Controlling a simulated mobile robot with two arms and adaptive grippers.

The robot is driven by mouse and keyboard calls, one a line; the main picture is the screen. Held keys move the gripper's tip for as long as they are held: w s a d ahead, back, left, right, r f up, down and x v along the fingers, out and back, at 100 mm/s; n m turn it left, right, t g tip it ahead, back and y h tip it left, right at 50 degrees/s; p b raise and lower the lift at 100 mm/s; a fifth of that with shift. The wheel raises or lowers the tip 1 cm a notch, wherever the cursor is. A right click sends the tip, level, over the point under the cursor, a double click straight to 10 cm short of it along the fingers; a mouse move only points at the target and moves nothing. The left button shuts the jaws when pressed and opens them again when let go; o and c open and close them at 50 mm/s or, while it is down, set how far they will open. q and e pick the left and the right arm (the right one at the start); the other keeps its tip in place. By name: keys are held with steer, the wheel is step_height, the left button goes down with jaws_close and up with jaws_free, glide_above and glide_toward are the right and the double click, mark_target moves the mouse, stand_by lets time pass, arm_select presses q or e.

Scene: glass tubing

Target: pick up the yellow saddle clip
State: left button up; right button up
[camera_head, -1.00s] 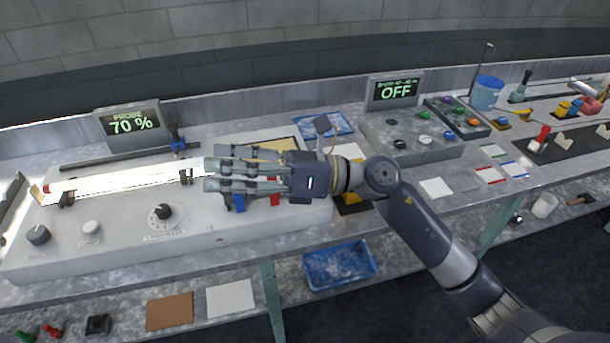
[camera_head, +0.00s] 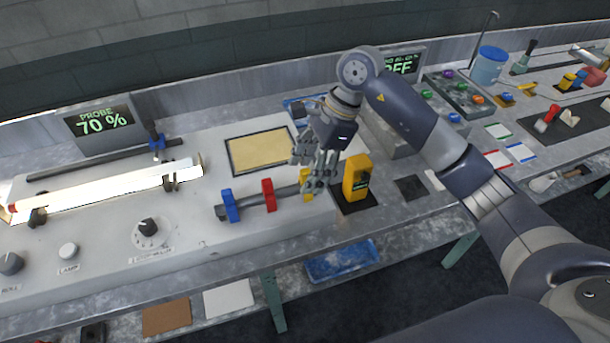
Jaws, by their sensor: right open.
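The yellow saddle clip (camera_head: 306,184) sits on the right end of a short dark bar (camera_head: 250,208) on the front of the grey bench unit. A red clip (camera_head: 268,194) and a blue clip (camera_head: 230,205) sit on the same bar to its left. My right gripper (camera_head: 314,180) points downward at the yellow clip with its fingers spread open. The fingers hide part of the clip's right side; I cannot tell whether they touch it. My left gripper is not in view.
A yellow handheld device (camera_head: 356,178) stands upright on a black pad just right of my gripper. A framed tan pad (camera_head: 260,150) lies behind the bar. A bright glass tube (camera_head: 100,192) rests on supports at left. A blue tray (camera_head: 340,260) lies on the lower shelf.

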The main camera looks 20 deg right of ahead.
mark_target(301, 183)
steer(key=shift+a+f, duration=0.2)
steer(key=shift+f, duration=0.2)
steer(key=shift+w+a+f, duration=0.1)
steer(key=shift+w+f, duration=0.1)
steer(key=shift+f, duration=0.05)
steer(key=p+x, duration=0.3)
steer(key=x, duration=0.1)
steer(key=shift+w+f, duration=0.2)
steer(key=shift+f, duration=0.4)
steer(key=shift+w, duration=0.1)
steer(key=shift+c, duration=0.3)
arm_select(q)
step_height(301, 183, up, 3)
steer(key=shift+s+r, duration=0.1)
arm_select(e)
steer(key=c, duration=0.8)
